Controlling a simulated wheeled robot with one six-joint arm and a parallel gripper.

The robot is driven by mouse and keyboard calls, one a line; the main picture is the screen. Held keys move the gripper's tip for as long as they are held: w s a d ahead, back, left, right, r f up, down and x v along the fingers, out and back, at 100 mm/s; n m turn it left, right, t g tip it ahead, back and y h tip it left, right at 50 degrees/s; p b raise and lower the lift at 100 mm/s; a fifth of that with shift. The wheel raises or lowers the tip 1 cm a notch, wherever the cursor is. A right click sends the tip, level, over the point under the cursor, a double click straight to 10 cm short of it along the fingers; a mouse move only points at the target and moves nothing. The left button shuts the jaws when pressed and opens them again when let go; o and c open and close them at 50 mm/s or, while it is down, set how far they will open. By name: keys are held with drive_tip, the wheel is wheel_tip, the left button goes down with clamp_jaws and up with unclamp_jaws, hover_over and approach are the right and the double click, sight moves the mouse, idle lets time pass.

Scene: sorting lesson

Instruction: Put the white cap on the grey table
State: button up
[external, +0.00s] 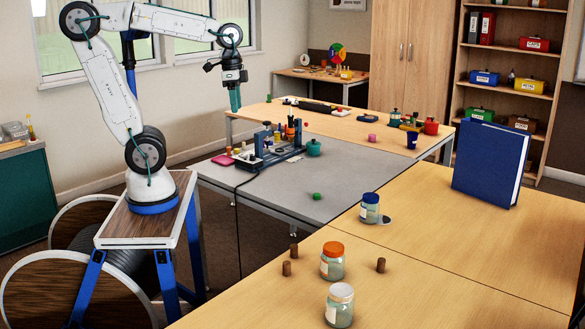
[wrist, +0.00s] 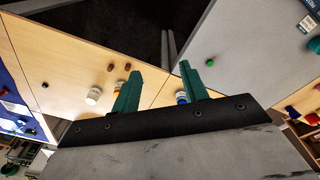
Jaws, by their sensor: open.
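The white cap (external: 341,292) sits on a glass jar (external: 339,313) at the front of the wooden table. A white-topped jar (wrist: 93,95) also shows in the wrist view, left of the fingers. The grey table (external: 265,195) stands left of the wooden one; its grey top (wrist: 240,55) fills the upper right of the wrist view. My gripper (external: 236,99) is raised high above the far side of the grey table, well away from the cap. In the wrist view its teal fingers (wrist: 158,88) are apart with nothing between them.
An orange-capped jar (external: 333,261) and a blue-capped jar (external: 370,208) stand behind the white-capped one, with several brown corks (external: 287,268) around. A small green item (external: 317,197) lies on the grey table. A blue-grey rack (external: 272,150) stands at its back. A blue binder (external: 490,162) stands upright.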

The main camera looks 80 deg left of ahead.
drive_tip(key=s+d+f+n, duration=0.1)
drive_tip(key=s+d+f, duration=0.4)
drive_tip(key=s, duration=0.5)
drive_tip(key=shift+s+d+n+t+y, duration=0.15)
drive_tip(key=shift+s+n+t+y, duration=0.05)
drive_tip(key=shift+n+t+y, duration=0.1)
